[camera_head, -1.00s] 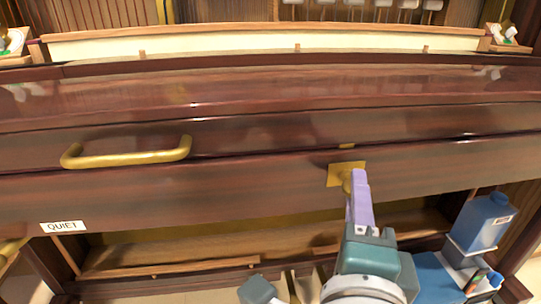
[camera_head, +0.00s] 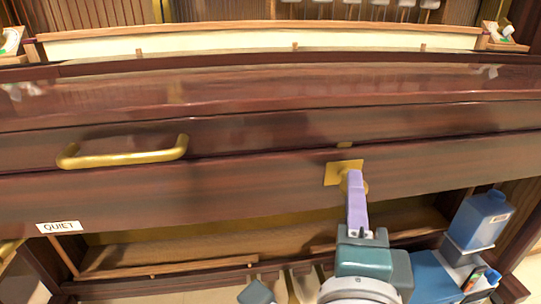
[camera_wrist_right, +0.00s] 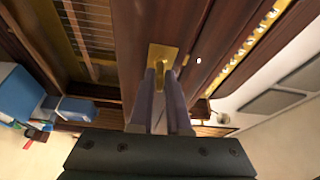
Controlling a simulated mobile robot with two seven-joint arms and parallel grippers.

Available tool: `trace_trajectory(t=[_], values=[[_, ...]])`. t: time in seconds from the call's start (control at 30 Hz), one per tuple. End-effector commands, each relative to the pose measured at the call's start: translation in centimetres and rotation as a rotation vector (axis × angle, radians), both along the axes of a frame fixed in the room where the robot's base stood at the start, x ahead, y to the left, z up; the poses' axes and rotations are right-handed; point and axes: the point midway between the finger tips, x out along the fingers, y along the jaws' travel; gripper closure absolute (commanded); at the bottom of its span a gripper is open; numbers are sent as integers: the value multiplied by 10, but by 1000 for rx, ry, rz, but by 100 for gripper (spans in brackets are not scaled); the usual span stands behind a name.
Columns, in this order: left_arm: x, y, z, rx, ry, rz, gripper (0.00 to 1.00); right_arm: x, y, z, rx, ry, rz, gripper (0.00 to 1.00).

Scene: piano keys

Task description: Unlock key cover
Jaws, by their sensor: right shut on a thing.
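The key cover (camera_head: 230,183) is a dark glossy wood front with a brass handle (camera_head: 125,156) on its left part. A square brass lock plate (camera_head: 337,171) is on it, right of the middle; the plate also shows in the wrist view (camera_wrist_right: 161,57). My right gripper (camera_head: 357,180), with pale purple fingers, is shut on a brass key head (camera_head: 365,187) at the plate. The fingers hide most of the key, and its exact angle is unclear. In the wrist view the two fingers (camera_wrist_right: 164,75) reach the plate. My left gripper is not in view.
A blue bottle (camera_head: 482,218) stands at the lower right near a blue box (camera_head: 433,277). A white QUIET label (camera_head: 58,227) is at the lower left. An open recess with a wooden ledge (camera_head: 170,266) lies below the cover.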

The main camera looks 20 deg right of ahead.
Motion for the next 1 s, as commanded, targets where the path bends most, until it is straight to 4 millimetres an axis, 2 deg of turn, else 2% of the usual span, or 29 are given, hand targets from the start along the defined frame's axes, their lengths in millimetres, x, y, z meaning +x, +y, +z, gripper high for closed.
trace_trajectory(t=[1.0], values=[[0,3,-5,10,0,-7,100,-1,-3,-6,-897,218,2,100]])
